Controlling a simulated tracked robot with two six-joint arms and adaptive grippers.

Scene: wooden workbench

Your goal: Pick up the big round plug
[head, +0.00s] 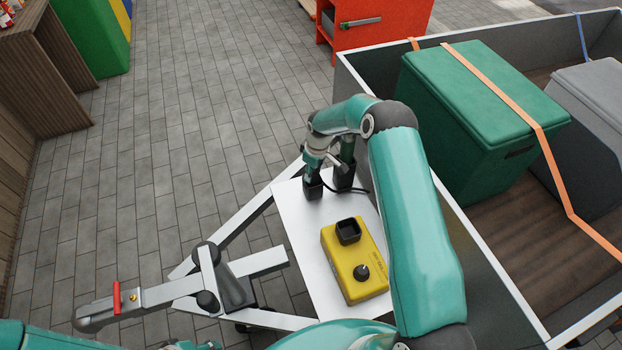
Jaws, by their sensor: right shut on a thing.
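A black cable (350,190) curves beside the holders. Of my left arm, only parts show at the bottom edge; its gripper is not visible.
A yellow box (345,285) with a black square socket (348,231) and a round black knob (361,272) lies on the white tabletop (293,215). A grey trailer wall (490,255) runs along the right. A strapped green crate (450,120) sits inside. Paved floor lies left.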

